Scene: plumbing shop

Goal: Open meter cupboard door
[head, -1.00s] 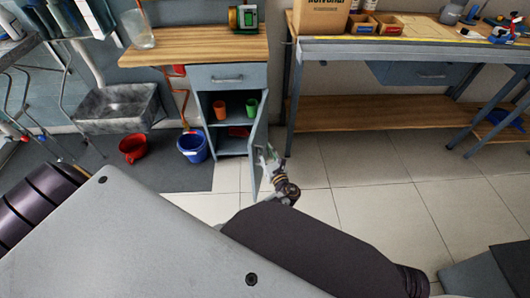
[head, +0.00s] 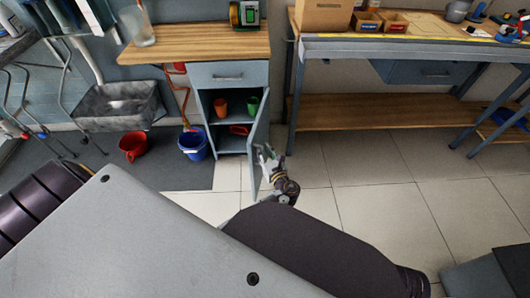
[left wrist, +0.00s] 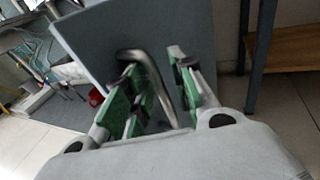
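The grey-blue meter cupboard door (head: 259,150) stands swung wide open from the cupboard (head: 233,143), seen nearly edge-on in the head view. Its outer face (left wrist: 185,30) fills the upper middle of the left wrist view. A curved metal handle (left wrist: 150,75) sticks out from it. My left gripper (head: 266,158) is at the outer side of the door. In the left wrist view, its green-padded fingers (left wrist: 162,98) are apart, with the handle bar between them and a gap visible. My right gripper is not in view.
An orange cup (head: 222,106) and a green cup (head: 252,104) stand inside the cupboard. A blue bucket (head: 194,144) and a red bucket (head: 133,147) are on the floor to the left. A workbench (head: 400,48) stands to the right. Tiled floor (head: 375,195) lies clear before it.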

